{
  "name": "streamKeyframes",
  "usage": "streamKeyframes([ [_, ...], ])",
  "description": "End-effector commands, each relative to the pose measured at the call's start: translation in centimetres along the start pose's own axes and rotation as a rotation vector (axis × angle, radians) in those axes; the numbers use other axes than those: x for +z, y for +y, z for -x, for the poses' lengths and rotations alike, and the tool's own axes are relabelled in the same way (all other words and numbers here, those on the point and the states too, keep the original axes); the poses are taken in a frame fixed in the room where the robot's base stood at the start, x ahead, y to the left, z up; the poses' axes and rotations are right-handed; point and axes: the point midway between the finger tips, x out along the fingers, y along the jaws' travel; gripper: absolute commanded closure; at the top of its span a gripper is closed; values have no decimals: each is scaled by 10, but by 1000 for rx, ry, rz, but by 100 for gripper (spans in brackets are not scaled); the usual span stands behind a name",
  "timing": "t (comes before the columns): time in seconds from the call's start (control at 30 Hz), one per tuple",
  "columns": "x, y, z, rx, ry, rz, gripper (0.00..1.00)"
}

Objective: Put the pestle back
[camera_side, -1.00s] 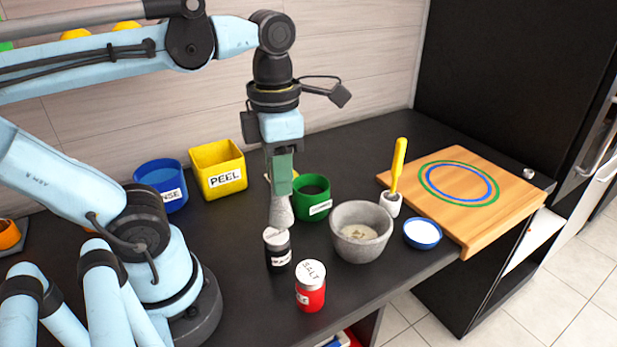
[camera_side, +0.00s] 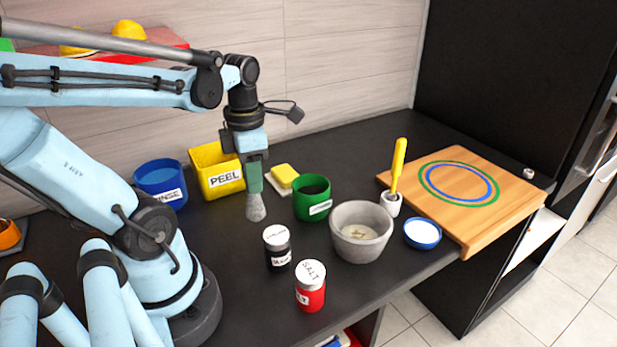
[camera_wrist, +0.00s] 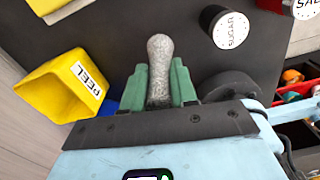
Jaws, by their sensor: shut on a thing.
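My gripper (camera_side: 255,182) has green fingers and points down. It is shut on the grey speckled stone pestle (camera_side: 257,208), whose thick rounded end hangs below the fingers. In the wrist view, the pestle (camera_wrist: 160,62) sticks out between the two green fingers (camera_wrist: 160,88); its upper part is hidden in the grip. In the side view, the pestle shows over the counter in front of the yellow PEEL bin; I cannot tell how high it is. The grey stone mortar (camera_side: 347,245) stands upright to the right, apart from the pestle, with some pale stuff inside.
The yellow PEEL bin (camera_side: 205,160), blue bin (camera_side: 160,180), yellow sponge (camera_side: 285,176) and green cup (camera_side: 311,203) stand behind. A black jar (camera_side: 278,255) and red salt jar (camera_side: 311,295) stand in front.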

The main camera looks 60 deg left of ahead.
Motion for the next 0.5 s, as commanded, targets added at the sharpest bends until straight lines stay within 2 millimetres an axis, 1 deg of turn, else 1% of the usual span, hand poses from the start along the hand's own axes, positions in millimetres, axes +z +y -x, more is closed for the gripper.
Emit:
streamKeyframes([
  [0.13, 0, 2, -7, 0, 0, -2, 100],
  [0.3, 0, 2, -26, 0, 0, -1, 100],
  [0.5, 0, 2, -40, 0, 0, -1, 100],
])
